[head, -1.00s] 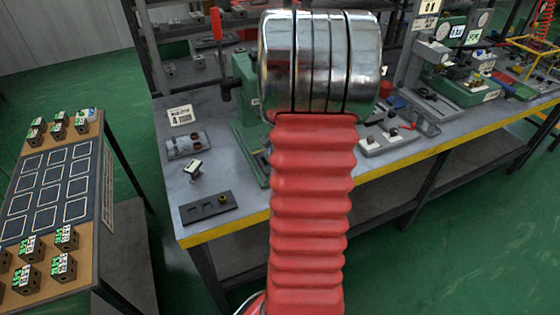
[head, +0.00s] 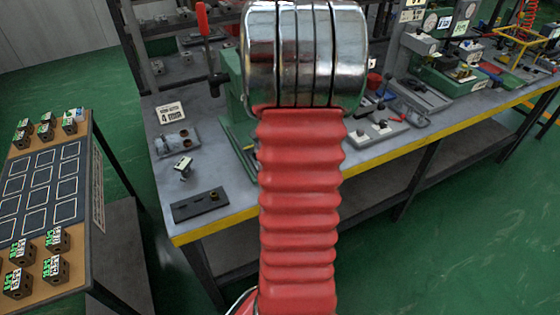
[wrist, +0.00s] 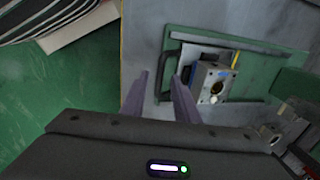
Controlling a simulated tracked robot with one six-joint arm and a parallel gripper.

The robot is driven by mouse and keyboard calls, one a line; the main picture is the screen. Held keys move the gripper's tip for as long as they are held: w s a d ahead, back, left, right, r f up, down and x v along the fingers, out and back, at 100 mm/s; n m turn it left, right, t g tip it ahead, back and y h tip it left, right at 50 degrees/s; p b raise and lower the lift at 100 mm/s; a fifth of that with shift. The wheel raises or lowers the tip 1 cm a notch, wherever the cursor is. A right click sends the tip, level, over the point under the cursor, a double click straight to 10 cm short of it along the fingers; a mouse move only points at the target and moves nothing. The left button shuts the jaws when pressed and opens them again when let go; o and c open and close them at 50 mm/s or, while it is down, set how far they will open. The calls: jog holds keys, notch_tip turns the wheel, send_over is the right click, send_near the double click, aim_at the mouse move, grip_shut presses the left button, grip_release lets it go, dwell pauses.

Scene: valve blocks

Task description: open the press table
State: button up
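The press table is a pale sliding plate (wrist: 205,50) on a green base (wrist: 258,58) in the wrist view, with a dark U-shaped handle (wrist: 164,70) on its left end. A grey metal block with a round hole (wrist: 209,84) sits on the plate. My gripper (wrist: 159,76) is open, its two purple fingers apart near the handle; part of the handle shows between them. I cannot tell whether they touch it. In the head view the green press (head: 234,88) with a red lever (head: 203,20) is partly hidden behind my arm, which also hides my gripper.
The grey workbench (head: 215,180) has a yellow front edge. A dark slotted plate (head: 200,205), a small clamp and a sign (head: 170,112) lie left of the press. A side table (head: 82,220) with several blocks stands at the left. Green floor lies between the tables.

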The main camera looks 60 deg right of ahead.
notch_tip(320, 180, up, 13)
jog(key=s+a, duration=0.1)
jog(key=s, duration=0.1)
dwell(0.4)
jog(key=shift+s+a, duration=0.1)
dwell(0.5)
jog(key=a+r+n+t, duration=0.2)
jog(key=a+n, duration=1)
jog(key=a, duration=0.7)
jog(key=a+r+n+t+y, duration=0.1)
jog(key=a+r+n, duration=0.3)
jog(key=a+n, duration=0.8)
jog(key=a, duration=0.8)
jog(key=shift+r+t, duration=0.15)
jog(key=shift+t, duration=0.25)
jog(key=shift+a, duration=0.1)
